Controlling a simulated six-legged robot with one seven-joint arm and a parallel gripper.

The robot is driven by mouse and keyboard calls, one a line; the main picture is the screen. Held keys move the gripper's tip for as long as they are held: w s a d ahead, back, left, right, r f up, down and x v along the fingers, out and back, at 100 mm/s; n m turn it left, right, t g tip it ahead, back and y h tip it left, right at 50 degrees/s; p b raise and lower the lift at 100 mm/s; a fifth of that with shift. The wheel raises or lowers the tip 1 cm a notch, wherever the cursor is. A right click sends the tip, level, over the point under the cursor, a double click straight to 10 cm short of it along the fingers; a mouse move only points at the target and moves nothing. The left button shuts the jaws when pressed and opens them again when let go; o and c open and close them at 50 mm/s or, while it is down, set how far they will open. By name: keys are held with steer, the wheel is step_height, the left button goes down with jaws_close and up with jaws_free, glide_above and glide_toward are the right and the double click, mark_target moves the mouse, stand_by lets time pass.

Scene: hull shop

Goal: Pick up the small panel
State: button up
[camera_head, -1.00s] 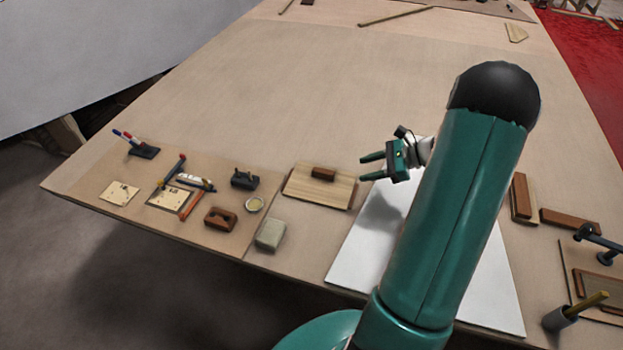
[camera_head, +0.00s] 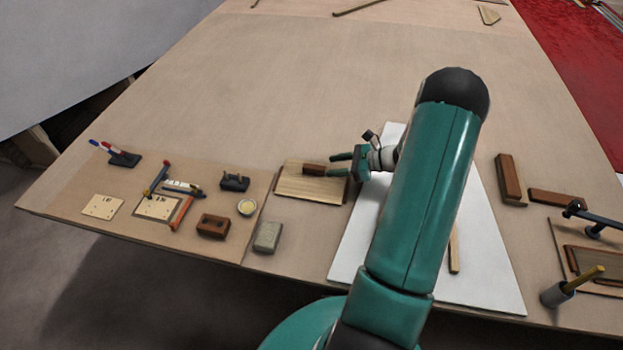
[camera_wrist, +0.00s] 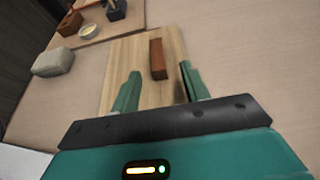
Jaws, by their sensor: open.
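The small panel is probably the pale wooden board (camera_head: 308,188) near the table's front edge; it also shows in the wrist view (camera_wrist: 125,62). A reddish-brown block (camera_head: 314,169) lies on it, and shows in the wrist view (camera_wrist: 158,58) ahead, between the lines of my fingers. My gripper (camera_head: 338,164) is open and empty, at the board's right side with its fingers pointing left. In the wrist view my fingers (camera_wrist: 160,74) overlap the near part of the board. I cannot tell their height above it.
A grey-green block (camera_head: 267,237), a brown block with holes (camera_head: 213,226), a round tin (camera_head: 247,207) and a dark tool (camera_head: 235,183) stand to the left. A white sheet (camera_head: 490,270) lies under my arm. Brown blocks (camera_head: 509,180) lie right. The table's middle is clear.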

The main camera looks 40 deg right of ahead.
mark_target(321, 168)
steer(key=x, duration=0.6)
steer(key=shift+s+a, duration=0.1)
steer(key=shift+s, duration=0.05)
steer(key=shift+c, duration=0.3)
jaws_close()
